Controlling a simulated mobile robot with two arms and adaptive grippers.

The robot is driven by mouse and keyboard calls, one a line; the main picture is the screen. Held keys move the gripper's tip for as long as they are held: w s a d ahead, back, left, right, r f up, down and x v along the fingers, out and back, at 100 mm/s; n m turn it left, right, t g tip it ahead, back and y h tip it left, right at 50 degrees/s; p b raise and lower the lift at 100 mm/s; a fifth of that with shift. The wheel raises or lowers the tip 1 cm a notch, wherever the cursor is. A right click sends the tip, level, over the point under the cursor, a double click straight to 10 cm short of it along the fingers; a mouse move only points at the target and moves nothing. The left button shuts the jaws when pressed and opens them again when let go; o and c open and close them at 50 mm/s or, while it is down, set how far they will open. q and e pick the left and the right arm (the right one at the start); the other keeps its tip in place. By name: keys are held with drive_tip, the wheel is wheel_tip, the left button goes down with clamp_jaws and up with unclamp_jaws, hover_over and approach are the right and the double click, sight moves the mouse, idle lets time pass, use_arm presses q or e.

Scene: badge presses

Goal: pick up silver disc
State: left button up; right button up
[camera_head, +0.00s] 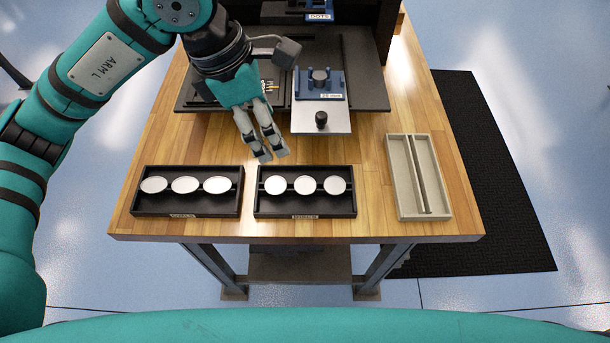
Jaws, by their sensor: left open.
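Silver discs lie in two black trays near the table's front edge. The left tray (187,209) holds a row of three discs, among them a middle disc (185,185). The right tray (305,208) also holds three, among them a middle disc (305,185). My left gripper (271,158) is open and empty, fingers pointing down, just behind the gap between the trays and above the left end of the right tray. It touches no disc. My right gripper is not in view. The labels on the tray fronts are too small to read surely.
A pale two-lane tray (393,180) stands empty at the right. Behind, a black press station has a blue fixture (320,83) and a silver plate with a black knob (321,119). Bare wood (360,150) lies between the press and trays.

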use_arm(q)
drive_tip(key=p, duration=0.2)
approach(305, 185)
wheel_tip(305, 185, down, 2)
drive_tip(key=x, duration=0.1)
drive_tip(key=p+x, duration=0.1)
drive_tip(key=x, duration=0.1)
drive_tip(key=p+x, duration=0.1)
drive_tip(key=shift+d+f, duration=0.2)
drive_tip(key=shift+d, duration=0.15)
drive_tip(key=shift+w+d+f+p, duration=0.15)
drive_tip(key=shift+f+p, duration=0.15)
drive_tip(key=shift+f, duration=0.2)
drive_tip(key=shift+f+b, duration=0.3)
drive_tip(key=shift+b, duration=0.3)
drive_tip(key=c, duration=0.9)
